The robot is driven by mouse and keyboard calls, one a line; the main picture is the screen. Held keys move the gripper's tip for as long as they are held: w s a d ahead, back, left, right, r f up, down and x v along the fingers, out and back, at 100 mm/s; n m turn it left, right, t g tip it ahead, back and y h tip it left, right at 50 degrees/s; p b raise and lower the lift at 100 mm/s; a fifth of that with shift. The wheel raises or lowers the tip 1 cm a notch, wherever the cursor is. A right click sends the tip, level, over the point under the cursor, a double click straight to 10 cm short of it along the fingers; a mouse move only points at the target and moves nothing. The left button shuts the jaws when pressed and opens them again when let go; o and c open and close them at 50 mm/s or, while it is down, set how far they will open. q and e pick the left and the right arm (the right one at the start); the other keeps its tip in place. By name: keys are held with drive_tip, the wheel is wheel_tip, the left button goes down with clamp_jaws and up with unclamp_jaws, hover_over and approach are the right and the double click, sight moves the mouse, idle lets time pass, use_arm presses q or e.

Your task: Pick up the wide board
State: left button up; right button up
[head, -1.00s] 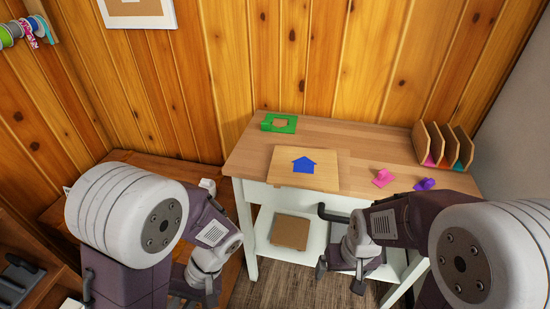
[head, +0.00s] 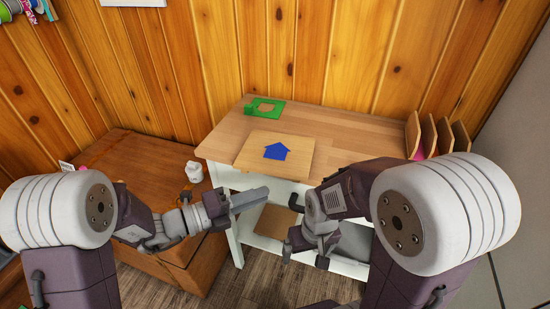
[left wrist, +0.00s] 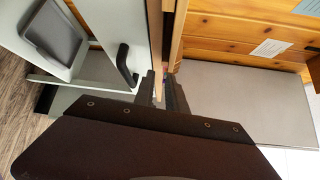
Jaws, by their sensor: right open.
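The wide board (head: 250,158) is a flat light-wood panel with a blue house shape (head: 277,151) on it. It lies flat at the front edge of the table (head: 350,145). My left gripper (head: 264,192) points right, just in front of and below the board's front edge, apart from it in the head view. In the left wrist view its dark fingers (left wrist: 163,92) stand apart with a narrow gap, near thin wooden edges; which edge is the board's I cannot tell. My right gripper (head: 304,256) is open and empty, low before the table.
A green frame-like piece (head: 264,107) lies at the table's back left. A wooden slotted rack (head: 428,132) stands at the right. A brown wooden cabinet (head: 120,185) with a small white object (head: 194,171) is at the left. A brown panel (head: 272,222) lies on the lower shelf.

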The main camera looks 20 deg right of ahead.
sight(281, 168)
use_arm(q)
drive_tip(key=w+d+n, duration=0.1)
drive_tip(key=w+n+t, duration=0.1)
drive_tip(key=w+d+r+n+t+b, duration=0.1)
drive_tip(key=w, duration=0.1)
drive_tip(key=shift+d+r+h, duration=0.1)
drive_tip(key=shift+d+h, duration=0.2)
drive_tip(key=b+x, duration=0.1)
drive_tip(key=x, duration=0.4)
drive_tip(key=shift+w+d+r, duration=0.1)
drive_tip(key=shift+w+d, duration=0.1)
drive_tip(key=shift+w, duration=0.05)
clamp_jaws()
idle(1.0)
